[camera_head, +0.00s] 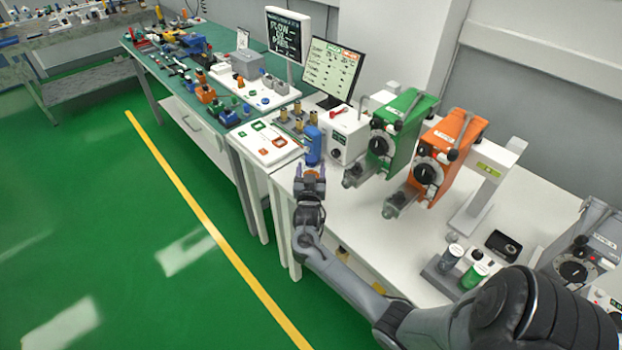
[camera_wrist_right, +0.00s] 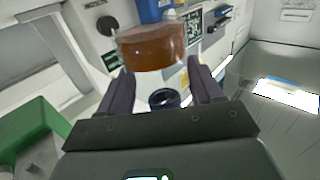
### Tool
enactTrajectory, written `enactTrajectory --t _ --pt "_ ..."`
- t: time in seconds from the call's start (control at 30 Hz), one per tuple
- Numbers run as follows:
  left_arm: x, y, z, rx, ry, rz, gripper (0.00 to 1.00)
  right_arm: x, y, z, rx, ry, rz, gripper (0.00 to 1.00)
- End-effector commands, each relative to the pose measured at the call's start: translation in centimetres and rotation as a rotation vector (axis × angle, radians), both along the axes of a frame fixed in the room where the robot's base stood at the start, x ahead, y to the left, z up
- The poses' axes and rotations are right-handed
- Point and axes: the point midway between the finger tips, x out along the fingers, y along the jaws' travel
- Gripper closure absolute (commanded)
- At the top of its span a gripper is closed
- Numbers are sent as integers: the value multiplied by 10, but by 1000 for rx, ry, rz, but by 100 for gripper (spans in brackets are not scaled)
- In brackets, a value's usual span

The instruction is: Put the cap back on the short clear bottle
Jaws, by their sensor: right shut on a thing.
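My right gripper (camera_head: 311,180) is over the left edge of the white table, just in front of a blue upright container (camera_head: 313,146). In the wrist view, its two dark fingers (camera_wrist_right: 160,88) are shut on a translucent amber piece (camera_wrist_right: 151,47) at their tips. The blue container (camera_wrist_right: 155,10) shows behind the amber piece. I cannot make out a short clear bottle or a separate cap. My left gripper is not in view.
Green (camera_head: 398,125) and orange (camera_head: 447,158) vaporizers stand right of the gripper, near a white box (camera_head: 345,130). A white tray (camera_head: 268,160) lies behind left. The table between is clear.

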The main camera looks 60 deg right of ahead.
Motion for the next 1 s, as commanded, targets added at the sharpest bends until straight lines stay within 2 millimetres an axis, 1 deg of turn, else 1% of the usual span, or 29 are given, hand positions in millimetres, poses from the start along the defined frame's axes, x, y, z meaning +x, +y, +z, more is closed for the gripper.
enactTrajectory --t 0.2,0.3,0.6,0.77,0.8,0.93,1.0 --pt "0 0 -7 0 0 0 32 0 0 -26 0 2 0 100" --pt "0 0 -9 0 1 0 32 0 0 -34 -1 2 0 100" --pt "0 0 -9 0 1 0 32 0 0 -35 -1 0 0 100" --pt "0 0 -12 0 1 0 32 0 0 -40 0 0 0 100" --pt "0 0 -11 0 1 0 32 0 0 -39 0 0 0 29" --pt "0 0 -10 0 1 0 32 0 0 -39 0 0 0 10" --pt "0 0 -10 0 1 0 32 0 0 -39 0 0 0 10"
